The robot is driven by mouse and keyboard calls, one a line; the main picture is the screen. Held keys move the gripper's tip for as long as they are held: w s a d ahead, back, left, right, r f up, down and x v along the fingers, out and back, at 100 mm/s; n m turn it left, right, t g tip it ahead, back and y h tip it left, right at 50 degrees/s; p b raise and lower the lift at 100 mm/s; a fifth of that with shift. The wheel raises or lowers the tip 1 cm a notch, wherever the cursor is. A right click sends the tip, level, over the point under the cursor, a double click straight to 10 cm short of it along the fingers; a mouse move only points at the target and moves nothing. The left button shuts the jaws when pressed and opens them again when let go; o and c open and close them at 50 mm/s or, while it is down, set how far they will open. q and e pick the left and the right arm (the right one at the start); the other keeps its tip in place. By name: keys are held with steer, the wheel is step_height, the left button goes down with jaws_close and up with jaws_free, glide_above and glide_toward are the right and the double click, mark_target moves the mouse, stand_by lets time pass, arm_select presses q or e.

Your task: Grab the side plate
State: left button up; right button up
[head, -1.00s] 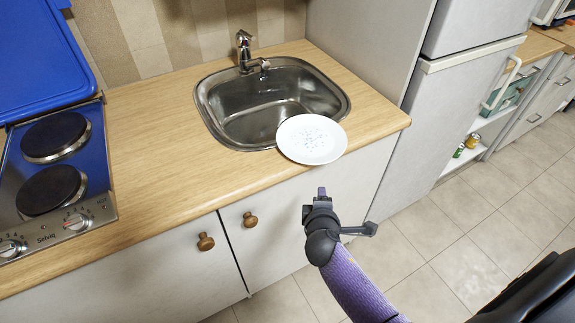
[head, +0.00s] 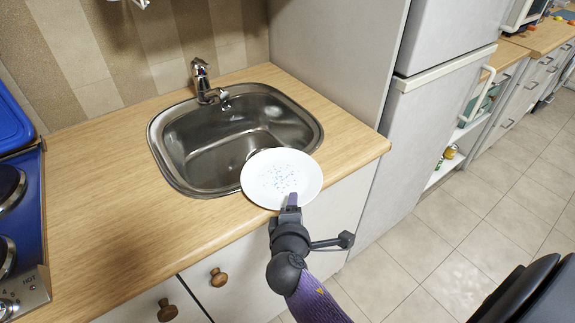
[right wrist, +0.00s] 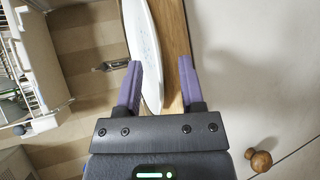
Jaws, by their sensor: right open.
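The white side plate (head: 275,172), with a small speckled pattern, lies at the front edge of the counter, partly overlapping the sink's near right rim. My right gripper (head: 291,200) is at the plate's near rim and overlaps it in the head view. In the right wrist view the gripper (right wrist: 160,75) is open, fingers apart. The plate (right wrist: 152,45) appears nearly edge-on there, with its rim in the gap and the left finger covering part of it. I cannot tell whether a finger touches it. My left gripper is not in view.
The steel sink (head: 235,135) with its tap (head: 203,80) lies behind the plate. The wooden counter (head: 100,200) is clear to the left, up to the blue hob (head: 20,230). A tall fridge (head: 435,120) stands to the right. Cabinet knobs (head: 218,277) stick out below.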

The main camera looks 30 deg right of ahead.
steer(key=shift+s+a+r, duration=0.2)
steer(key=shift+s+a, duration=0.05)
steer(key=shift+a, duration=0.05)
steer(key=shift+c, duration=0.9)
steer(key=shift+d, duration=0.1)
jaws_close()
steer(key=shift+w, duration=0.1)
